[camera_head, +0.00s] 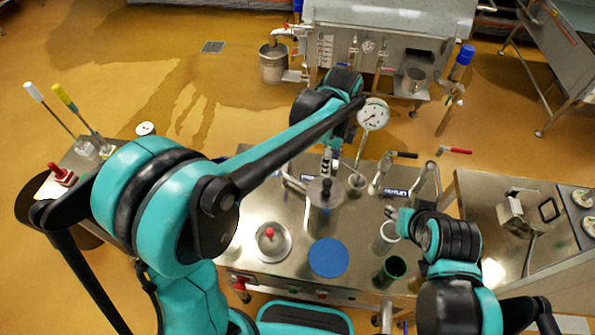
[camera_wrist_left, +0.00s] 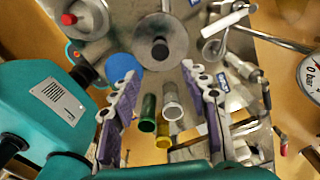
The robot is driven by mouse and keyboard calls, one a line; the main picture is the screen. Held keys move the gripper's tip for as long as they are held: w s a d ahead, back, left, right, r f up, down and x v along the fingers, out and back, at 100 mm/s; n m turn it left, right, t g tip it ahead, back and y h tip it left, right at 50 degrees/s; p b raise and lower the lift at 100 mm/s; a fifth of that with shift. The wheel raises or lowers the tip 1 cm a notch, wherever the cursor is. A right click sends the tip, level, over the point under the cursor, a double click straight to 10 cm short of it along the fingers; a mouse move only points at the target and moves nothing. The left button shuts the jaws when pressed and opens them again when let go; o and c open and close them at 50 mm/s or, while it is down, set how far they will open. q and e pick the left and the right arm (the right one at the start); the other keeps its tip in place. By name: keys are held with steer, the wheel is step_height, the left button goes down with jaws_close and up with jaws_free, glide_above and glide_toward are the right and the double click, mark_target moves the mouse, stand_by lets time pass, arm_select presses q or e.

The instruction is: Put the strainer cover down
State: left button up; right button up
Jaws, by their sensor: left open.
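A round metal lid with a dark knob (camera_head: 325,192) sits at the middle of the steel table, on top of what looks like a metal pot. It also shows in the left wrist view (camera_wrist_left: 142,44). A second round metal lid with a red knob (camera_head: 271,252) lies to its lower left. The pictures do not settle which of these is the strainer cover. My left gripper (camera_head: 328,163) is open and empty, above and just beyond the dark-knobbed lid; its spread purple fingers show in the wrist view (camera_wrist_left: 162,76). My right gripper (camera_head: 394,216) is by a white-rimmed cylinder (camera_head: 380,240); its fingers are unclear.
A blue disc (camera_head: 328,258) lies at the table's front, with a green cup (camera_head: 391,268) to its right. A dial gauge (camera_head: 373,114) stands behind on a stem. Pipes and a red-handled valve (camera_head: 454,150) edge the table's back right.

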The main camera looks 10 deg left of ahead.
arm_select(q)
steer(key=s+a+r+n+t, duration=0.1)
steer(key=s+a+n+t, duration=0.2)
steer(key=s+a+n, duration=0.4)
steer(key=s+a+r+n+t, duration=0.2)
steer(key=s+a+n+t, duration=0.2)
steer(key=s+a+n, duration=0.3)
steer(key=a+n, duration=0.4)
steer(key=n, duration=0.3)
steer(key=shift+s+n, duration=0.3)
steer(key=shift+s, duration=0.05)
steer(key=shift+r, duration=0.1)
step_height(320, 180, down, 10)
steer(key=b, duration=1)
